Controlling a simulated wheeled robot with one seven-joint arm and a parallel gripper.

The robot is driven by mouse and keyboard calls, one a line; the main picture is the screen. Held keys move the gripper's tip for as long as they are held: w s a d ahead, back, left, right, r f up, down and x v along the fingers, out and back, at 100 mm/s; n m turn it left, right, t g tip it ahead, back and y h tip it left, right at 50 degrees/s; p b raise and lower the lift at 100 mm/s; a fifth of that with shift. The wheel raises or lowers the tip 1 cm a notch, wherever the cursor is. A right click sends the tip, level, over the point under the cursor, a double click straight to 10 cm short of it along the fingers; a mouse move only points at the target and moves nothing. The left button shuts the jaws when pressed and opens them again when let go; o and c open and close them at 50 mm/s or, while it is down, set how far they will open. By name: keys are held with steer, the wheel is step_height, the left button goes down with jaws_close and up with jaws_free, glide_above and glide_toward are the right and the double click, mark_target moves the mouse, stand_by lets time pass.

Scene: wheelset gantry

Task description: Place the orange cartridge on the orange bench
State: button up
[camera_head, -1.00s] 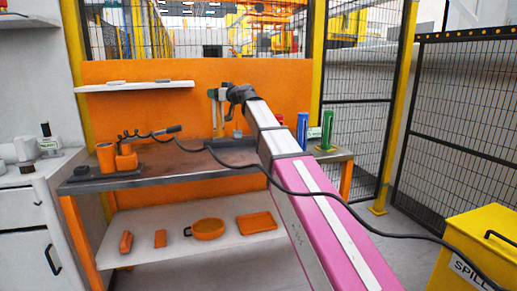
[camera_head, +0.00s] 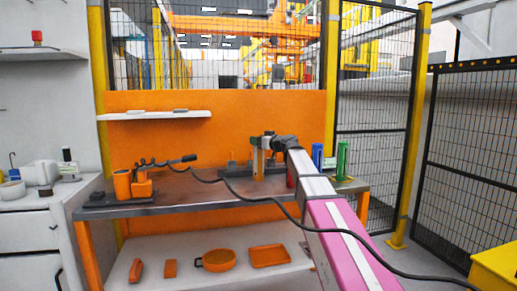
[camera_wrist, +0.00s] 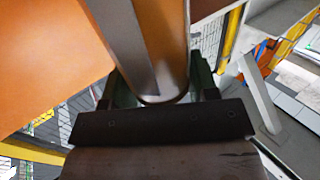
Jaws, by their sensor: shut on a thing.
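My gripper (camera_head: 264,160) is over the back of the orange bench (camera_head: 190,190), in front of the orange back panel. In the wrist view my gripper (camera_wrist: 155,88) is shut on a cylinder (camera_wrist: 168,50), orange-brown on one side and grey on the other; it appears to be the orange cartridge. In the head view it hardly stands out from the panel, and I cannot tell whether its lower end touches anything. The bench has a grey top, orange legs and a lower shelf.
Red (camera_head: 291,178), blue (camera_head: 317,156) and green (camera_head: 342,158) cylinders stand at the bench's right. A dark fixture (camera_head: 234,171) sits near my gripper. The middle front of the bench top is clear.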

steer(key=shift+f, duration=1.7)
steer(key=o, duration=1.4)
steer(key=v, duration=1.2)
